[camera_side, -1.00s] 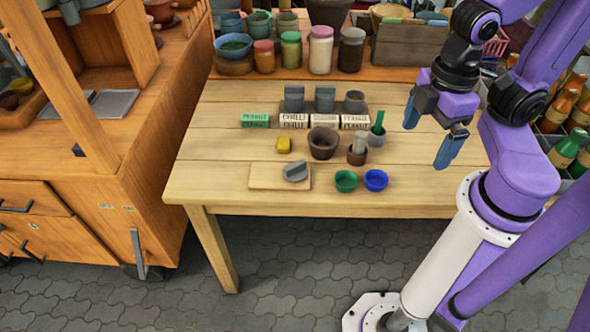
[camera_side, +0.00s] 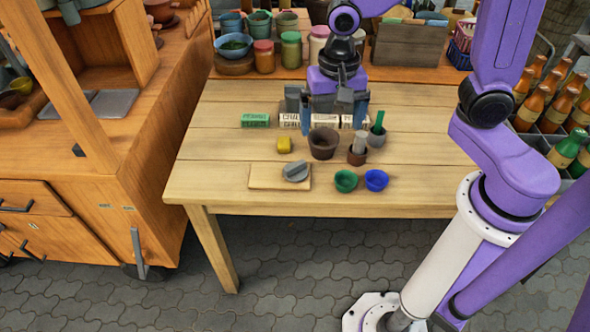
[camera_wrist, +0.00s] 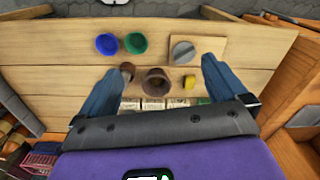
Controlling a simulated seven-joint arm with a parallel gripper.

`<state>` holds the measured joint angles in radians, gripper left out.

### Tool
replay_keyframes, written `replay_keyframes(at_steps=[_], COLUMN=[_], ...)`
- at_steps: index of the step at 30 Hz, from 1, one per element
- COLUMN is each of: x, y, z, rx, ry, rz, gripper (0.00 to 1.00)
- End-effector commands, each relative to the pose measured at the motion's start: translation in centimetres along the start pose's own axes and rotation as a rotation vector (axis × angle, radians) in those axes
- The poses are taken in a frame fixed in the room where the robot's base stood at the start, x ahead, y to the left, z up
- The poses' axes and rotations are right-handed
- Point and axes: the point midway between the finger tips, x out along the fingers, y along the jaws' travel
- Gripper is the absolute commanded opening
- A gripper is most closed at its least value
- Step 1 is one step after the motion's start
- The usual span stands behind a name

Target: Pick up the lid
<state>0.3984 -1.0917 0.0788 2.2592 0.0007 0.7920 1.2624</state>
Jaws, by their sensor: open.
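A grey round lid with a raised ridge (camera_side: 296,171) rests on a pale wooden board (camera_side: 262,184) near the table's front edge. In the wrist view the lid (camera_wrist: 183,51) lies beyond my fingertips, on the board (camera_wrist: 212,46). My gripper (camera_side: 333,119) is open and empty, pointing down over the back of the table, behind the brown clay mortar (camera_side: 323,143). The lid is in front of it and a little left in the side view. In the wrist view my gripper's fingers (camera_wrist: 162,70) spread on either side of the mortar (camera_wrist: 157,80).
A yellow block (camera_side: 284,145) stands left of the mortar. Green (camera_side: 346,180) and blue bowls (camera_side: 376,180) are at the front. Labelled blocks and grey containers behind are partly hidden by my gripper.

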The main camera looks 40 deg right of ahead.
Motion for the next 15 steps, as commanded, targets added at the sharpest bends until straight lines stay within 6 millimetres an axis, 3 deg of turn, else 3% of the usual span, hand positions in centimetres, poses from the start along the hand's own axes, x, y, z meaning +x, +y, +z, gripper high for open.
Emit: replay_keyframes(at_steps=[9, 15], x=[2.8, 3.9], y=[-4.2, -5.2], z=[-5.3, -7.4], rx=[0.753, 1.048], ry=[0.001, 0.003], rz=[0.012, 0.012], gripper=[0.99, 0.99])
